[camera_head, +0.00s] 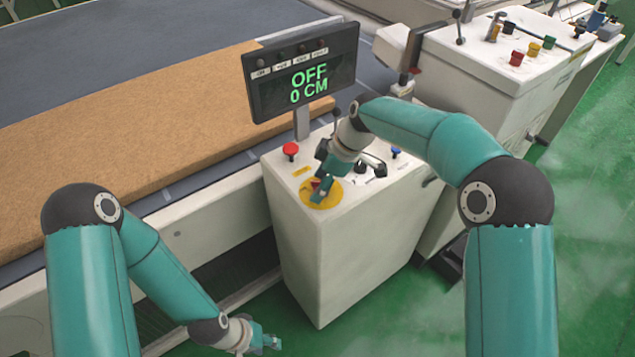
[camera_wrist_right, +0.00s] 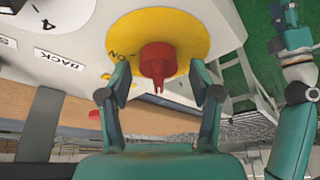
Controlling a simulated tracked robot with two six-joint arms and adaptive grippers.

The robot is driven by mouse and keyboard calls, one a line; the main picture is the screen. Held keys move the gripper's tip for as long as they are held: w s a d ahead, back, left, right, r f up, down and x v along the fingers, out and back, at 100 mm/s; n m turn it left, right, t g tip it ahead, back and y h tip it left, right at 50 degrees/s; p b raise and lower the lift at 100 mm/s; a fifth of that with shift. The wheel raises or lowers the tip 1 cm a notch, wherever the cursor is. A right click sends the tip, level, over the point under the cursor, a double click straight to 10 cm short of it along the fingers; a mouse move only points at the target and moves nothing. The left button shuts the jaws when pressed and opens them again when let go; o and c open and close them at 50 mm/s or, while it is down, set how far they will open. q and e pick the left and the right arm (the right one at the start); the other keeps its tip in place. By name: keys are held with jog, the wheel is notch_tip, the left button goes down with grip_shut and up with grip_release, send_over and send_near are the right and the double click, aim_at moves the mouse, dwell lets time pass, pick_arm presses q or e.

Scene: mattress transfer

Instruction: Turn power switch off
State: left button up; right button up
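The power switch is a red rotary knob (camera_wrist_right: 157,64) on a round yellow plate (camera_wrist_right: 190,30) on top of the white control box (camera_head: 330,260). My right gripper (camera_wrist_right: 161,92) is open, with one finger on each side of the red knob and a gap to both. In the head view my right gripper (camera_head: 322,190) is over the yellow plate (camera_head: 333,195) and mostly hides the knob. The display (camera_head: 304,72) reads "OFF" and "0 CM". My left gripper (camera_head: 268,342) hangs low in front of the box, empty, its fingers slightly apart.
A red push button (camera_head: 291,149), a black knob (camera_head: 362,166) and a blue button (camera_head: 395,151) share the box top. A brown mattress (camera_head: 130,130) lies on the conveyor at left. Another white console (camera_head: 480,70) stands at back right. Green floor is free at right.

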jog(key=shift+d+r, duration=0.25)
jog(key=shift+r, duration=0.25)
jog(key=v, duration=1)
jog(key=shift+r, duration=0.35)
jog(key=shift+d, duration=0.1)
